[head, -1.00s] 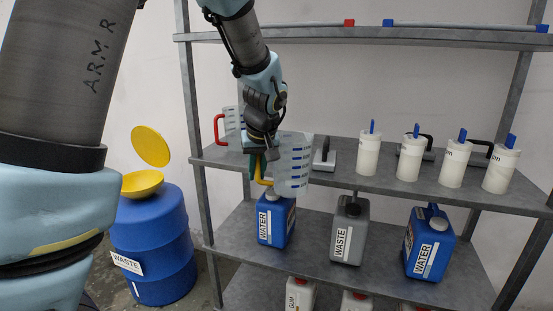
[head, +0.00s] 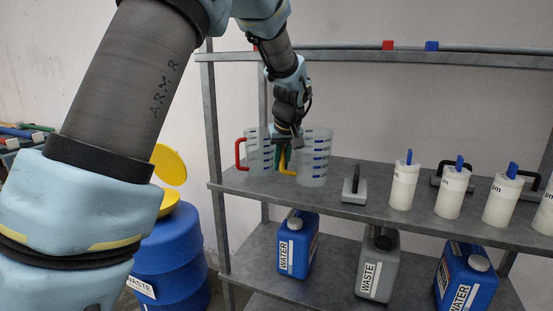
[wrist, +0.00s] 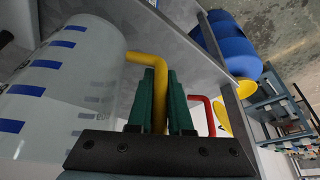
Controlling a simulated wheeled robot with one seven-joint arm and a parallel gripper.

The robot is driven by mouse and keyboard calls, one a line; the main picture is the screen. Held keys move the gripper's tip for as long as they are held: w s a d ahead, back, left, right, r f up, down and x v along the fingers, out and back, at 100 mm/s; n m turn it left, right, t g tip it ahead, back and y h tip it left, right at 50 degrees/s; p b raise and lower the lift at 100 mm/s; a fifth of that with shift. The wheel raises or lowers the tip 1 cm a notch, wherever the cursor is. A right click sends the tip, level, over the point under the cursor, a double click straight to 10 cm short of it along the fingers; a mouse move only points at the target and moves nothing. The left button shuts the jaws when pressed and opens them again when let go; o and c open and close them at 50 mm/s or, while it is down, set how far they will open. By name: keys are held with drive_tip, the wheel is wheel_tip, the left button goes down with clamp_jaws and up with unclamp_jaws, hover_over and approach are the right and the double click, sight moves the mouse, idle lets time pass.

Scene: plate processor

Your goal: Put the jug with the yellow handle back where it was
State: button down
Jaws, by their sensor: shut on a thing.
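The clear jug with the yellow handle (head: 316,158) has blue marks and is upright at the upper shelf, right of the jug with the red handle (head: 262,153). Whether its base touches the shelf I cannot tell. My gripper (head: 286,158) is shut on the yellow handle, on the jug's left side. In the wrist view the green fingers (wrist: 160,105) pinch the yellow handle (wrist: 133,57), with the clear jug (wrist: 62,85) on the left. The red handle (wrist: 207,115) shows behind the fingers.
Blue and grey canisters (head: 379,262) stand on the shelf below. A blue barrel (head: 175,255) with a yellow funnel stands left of the rack.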

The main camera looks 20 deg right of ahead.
drive_tip(key=w+f+p, duration=0.1)
drive_tip(key=w, duration=0.1)
drive_tip(key=w+f+p, duration=0.1)
drive_tip(key=w, duration=0.1)
drive_tip(key=w+f+p, duration=0.1)
drive_tip(key=w+p, duration=0.1)
drive_tip(key=w, duration=0.1)
drive_tip(key=shift+d, duration=0.4)
drive_tip(key=shift+f, duration=0.25)
drive_tip(key=shift+f+b, duration=0.2)
drive_tip(key=shift+b, duration=0.1)
drive_tip(key=c, duration=0.8)
unclamp_jaws()
drive_tip(key=shift+c, duration=0.2)
drive_tip(key=shift+r, duration=0.2)
